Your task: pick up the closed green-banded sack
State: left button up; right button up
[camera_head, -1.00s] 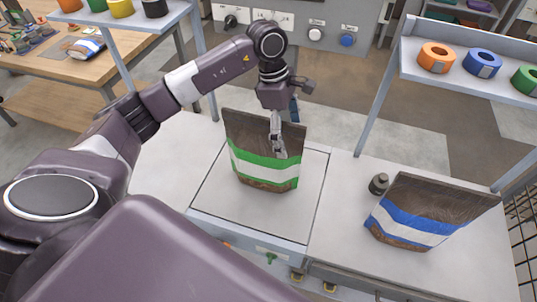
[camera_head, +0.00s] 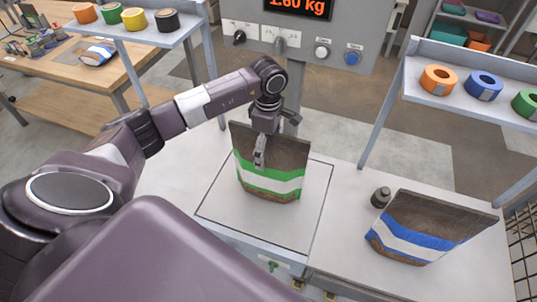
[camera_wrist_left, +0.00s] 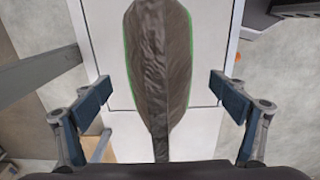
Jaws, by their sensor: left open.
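The green-banded sack (camera_head: 270,181) stands upright on the square scale plate (camera_head: 310,213) of the bench in the head view. It is brown with a green and white band, and its top looks closed to a flat edge. My left gripper (camera_head: 261,152) is over the sack's upper part, with one finger in front of its near face. In the left wrist view the sack (camera_wrist_left: 158,60) lies between the two open fingers (camera_wrist_left: 160,100), with a gap on each side. My right gripper is not in view.
A blue-banded sack (camera_head: 425,228) leans on the bench at right, beside a small dark weight (camera_head: 380,197). A shelf (camera_head: 460,75) with tape rolls stands behind it. A grey control panel (camera_head: 310,35) is at the back, its display reading about 1.60 kg.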

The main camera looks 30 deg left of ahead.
pick_arm(q)
jog(key=shift+c, duration=1.2)
jog(key=c, duration=1.5)
jog(key=shift+w+r, duration=0.1)
jog(key=shift+w, duration=0.05)
jog(key=shift+c, duration=1.1)
